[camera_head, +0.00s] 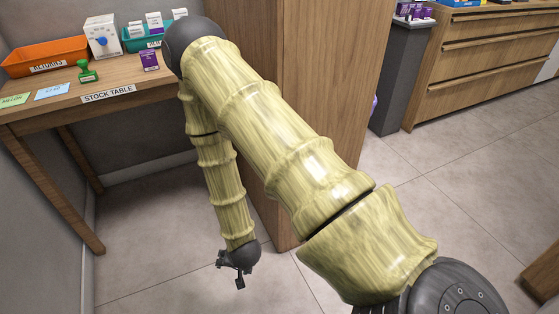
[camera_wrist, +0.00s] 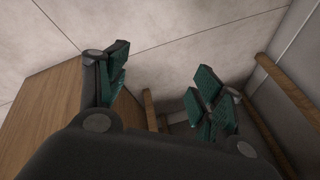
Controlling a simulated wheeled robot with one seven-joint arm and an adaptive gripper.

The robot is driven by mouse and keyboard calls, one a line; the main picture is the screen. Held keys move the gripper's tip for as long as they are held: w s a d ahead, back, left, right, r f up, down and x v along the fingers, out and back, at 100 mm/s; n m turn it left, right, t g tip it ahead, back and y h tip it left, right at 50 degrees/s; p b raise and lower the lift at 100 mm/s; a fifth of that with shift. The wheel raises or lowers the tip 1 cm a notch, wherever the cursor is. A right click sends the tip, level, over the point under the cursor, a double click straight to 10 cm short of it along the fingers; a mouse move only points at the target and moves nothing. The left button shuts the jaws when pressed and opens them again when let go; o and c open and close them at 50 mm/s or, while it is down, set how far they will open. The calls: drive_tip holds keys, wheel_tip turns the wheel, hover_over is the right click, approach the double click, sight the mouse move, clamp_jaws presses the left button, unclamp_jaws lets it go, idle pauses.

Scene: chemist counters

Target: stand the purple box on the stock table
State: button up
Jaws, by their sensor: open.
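A small purple box (camera_head: 149,60) stands upright on the stock table (camera_head: 135,94), near its right end and behind the STOCK TABLE label. More purple-and-white boxes (camera_head: 412,11) sit on top of a dark grey stand at the back right. My gripper (camera_head: 235,271) hangs low over the floor, right of the table and well below its top. The wrist view shows its fingers (camera_wrist: 157,88) spread apart with nothing between them.
The table also holds an orange RETURNS tray (camera_head: 46,56), a white box with a blue dot (camera_head: 102,38), a green stamp (camera_head: 87,72), a teal tray (camera_head: 140,42) and paper cards. A tall wooden panel (camera_head: 300,60) stands right of the table. Drawers (camera_head: 490,62) stand at right.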

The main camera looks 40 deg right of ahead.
drive_tip(key=s+f+n+g, duration=0.1)
drive_tip(key=s+n, duration=0.3)
drive_tip(key=s, duration=0.7)
drive_tip(key=s+f+n+g, duration=0.2)
drive_tip(key=s+n, duration=0.3)
drive_tip(key=s, duration=0.6)
drive_tip(key=shift+s+g, duration=0.15)
drive_tip(key=shift+g, duration=0.75)
